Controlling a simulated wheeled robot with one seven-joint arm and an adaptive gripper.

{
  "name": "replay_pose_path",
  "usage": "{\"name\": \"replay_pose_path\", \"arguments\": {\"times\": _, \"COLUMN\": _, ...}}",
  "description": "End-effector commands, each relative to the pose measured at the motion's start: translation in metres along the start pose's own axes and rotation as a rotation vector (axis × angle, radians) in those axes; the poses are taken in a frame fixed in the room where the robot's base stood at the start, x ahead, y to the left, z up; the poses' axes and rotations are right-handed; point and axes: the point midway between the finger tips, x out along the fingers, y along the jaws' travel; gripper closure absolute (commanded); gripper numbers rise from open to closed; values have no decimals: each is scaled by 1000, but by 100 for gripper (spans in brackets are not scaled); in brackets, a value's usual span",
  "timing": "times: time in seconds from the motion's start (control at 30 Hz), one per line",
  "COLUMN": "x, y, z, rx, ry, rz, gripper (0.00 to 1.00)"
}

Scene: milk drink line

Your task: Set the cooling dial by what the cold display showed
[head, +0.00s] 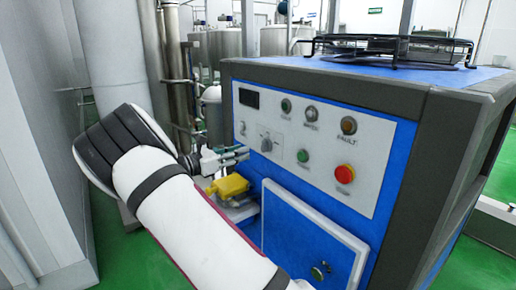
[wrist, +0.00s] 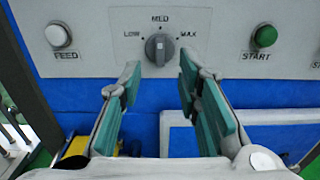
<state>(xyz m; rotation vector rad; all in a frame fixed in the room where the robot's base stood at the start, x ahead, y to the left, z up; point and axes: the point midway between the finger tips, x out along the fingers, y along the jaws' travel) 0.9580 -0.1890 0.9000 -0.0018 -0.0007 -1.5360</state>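The cooling dial (wrist: 159,48) is a grey round knob on the white panel, marked LOW, MED and MAX. Its grip bar looks about upright, toward MED. The dial also shows in the head view (head: 266,144). My gripper (wrist: 160,70) is open and empty, its two green-padded fingers apart just below the dial, one to each side. In the head view my gripper (head: 228,158) is left of the dial, in front of the panel. A small dark display (head: 249,98) is at the panel's upper left; no reading can be made out on it.
A white FEED button (wrist: 59,35) and a green START button (wrist: 264,36) flank the dial. A red button (head: 344,173) and FAULT lamp (head: 348,125) are farther right. A yellow part (head: 229,186) sits below my gripper, beside a blue door with a white frame (head: 313,238).

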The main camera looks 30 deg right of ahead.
Motion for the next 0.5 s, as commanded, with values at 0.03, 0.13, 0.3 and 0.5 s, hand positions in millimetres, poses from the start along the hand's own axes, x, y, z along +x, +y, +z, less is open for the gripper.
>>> {"name": "replay_pose_path", "arguments": {"times": 0.03, "x": 12, "y": -1, "z": -1, "rx": 1, "ry": 0, "rz": -5, "gripper": 69}}
{"name": "replay_pose_path", "arguments": {"times": 0.13, "x": 31, "y": -1, "z": -1, "rx": 0, "ry": 0, "rz": -4, "gripper": 69}}
{"name": "replay_pose_path", "arguments": {"times": 0.3, "x": 60, "y": -1, "z": -1, "rx": 0, "ry": 1, "rz": -2, "gripper": 69}}
{"name": "replay_pose_path", "arguments": {"times": 0.5, "x": 78, "y": 0, "z": -1, "rx": 1, "ry": 2, "rz": -1, "gripper": 69}}
